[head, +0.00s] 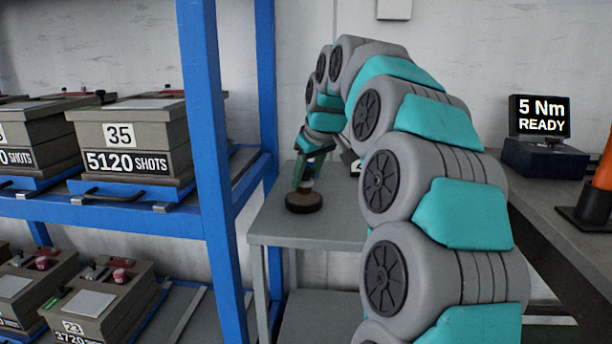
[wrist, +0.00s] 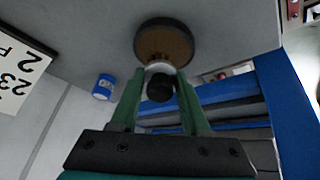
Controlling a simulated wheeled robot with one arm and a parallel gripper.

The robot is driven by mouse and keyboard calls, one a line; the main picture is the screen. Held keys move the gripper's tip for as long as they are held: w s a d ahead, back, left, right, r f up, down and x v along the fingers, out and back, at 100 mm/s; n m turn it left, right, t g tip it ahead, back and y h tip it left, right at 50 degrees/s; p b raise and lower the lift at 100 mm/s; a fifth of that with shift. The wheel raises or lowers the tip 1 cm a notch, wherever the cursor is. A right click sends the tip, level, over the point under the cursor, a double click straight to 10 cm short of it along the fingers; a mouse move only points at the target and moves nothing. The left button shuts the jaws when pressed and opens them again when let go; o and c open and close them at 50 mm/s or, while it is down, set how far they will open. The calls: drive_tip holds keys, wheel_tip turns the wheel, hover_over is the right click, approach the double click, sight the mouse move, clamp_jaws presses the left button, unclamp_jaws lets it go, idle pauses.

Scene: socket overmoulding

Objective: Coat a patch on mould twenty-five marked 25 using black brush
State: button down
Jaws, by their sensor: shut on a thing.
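My gripper (head: 304,174) is at the small grey table, pointing down, with its green fingers shut on a brush (head: 303,203). The brush has a round dark head with a brown middle. In the wrist view the brush head (wrist: 164,42) lies just beyond the fingertips, with a white collar and a black knob (wrist: 160,88) between the fingers (wrist: 160,76). I cannot tell whether the head touches the tabletop or is just above it. No mould marked 25 is legible in either view. A mould marked 35 (head: 130,140) and one marked 23 (head: 98,300) sit on the rack.
The blue rack (head: 205,130) stands left of the table (head: 335,232), its post close to my gripper. A blue jar (wrist: 104,87) and a white sign (wrist: 20,70) show in the wrist view. On the right, a bench (head: 545,205) carries a "5 Nm READY" display (head: 540,117) and an orange item (head: 603,175).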

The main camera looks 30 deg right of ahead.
drive_tip(key=shift+f+b, duration=0.35)
drive_tip(key=shift+f, duration=0.4)
idle(1.5)
drive_tip(key=shift+r, duration=0.1)
drive_tip(key=shift+r+p, duration=1.95)
drive_tip(key=shift+r, duration=1.45)
